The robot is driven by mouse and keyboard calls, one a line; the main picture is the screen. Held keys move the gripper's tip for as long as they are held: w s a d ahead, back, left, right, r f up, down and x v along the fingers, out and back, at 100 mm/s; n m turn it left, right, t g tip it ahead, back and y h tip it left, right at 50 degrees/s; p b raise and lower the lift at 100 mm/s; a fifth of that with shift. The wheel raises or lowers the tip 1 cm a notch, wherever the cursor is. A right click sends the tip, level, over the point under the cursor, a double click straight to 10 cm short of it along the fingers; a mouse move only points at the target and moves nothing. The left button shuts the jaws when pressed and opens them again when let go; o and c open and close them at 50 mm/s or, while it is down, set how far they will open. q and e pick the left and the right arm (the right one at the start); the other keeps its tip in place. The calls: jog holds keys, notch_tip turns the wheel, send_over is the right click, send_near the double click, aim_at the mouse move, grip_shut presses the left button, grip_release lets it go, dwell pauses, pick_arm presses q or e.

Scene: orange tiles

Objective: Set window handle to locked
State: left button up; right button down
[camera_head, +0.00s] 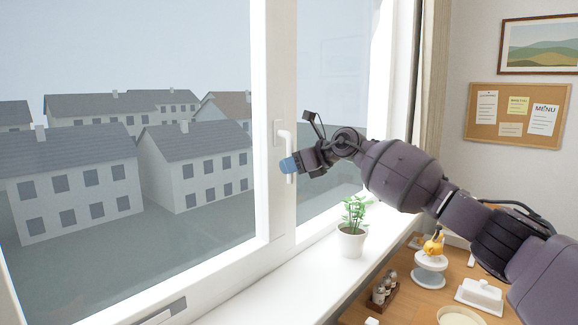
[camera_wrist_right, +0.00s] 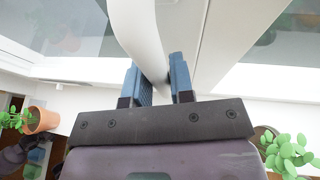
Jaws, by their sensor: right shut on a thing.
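The white window handle (camera_head: 290,152) is mounted on the white frame between the two panes. Its grip hangs straight down from its base plate (camera_head: 278,133). My right gripper (camera_head: 289,165) is at the lower part of the grip, with its blue fingertips shut on it. In the right wrist view the white handle (camera_wrist_right: 145,40) runs down between the blue fingers of my right gripper (camera_wrist_right: 160,80). The fingertips hide part of the handle's lower end. My left gripper is not in view.
A potted plant (camera_head: 352,232) stands on the white sill (camera_head: 290,290) below my right arm. A wooden table (camera_head: 405,300) at the lower right holds a cake stand (camera_head: 430,268), a butter dish (camera_head: 480,293) and shakers (camera_head: 382,290). A curtain (camera_head: 432,80) hangs right of the window.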

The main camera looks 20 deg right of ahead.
dwell(0.4)
jog(key=c, duration=1)
grip_release()
jog(key=v, duration=1.1)
jog(key=shift+w, duration=0.1)
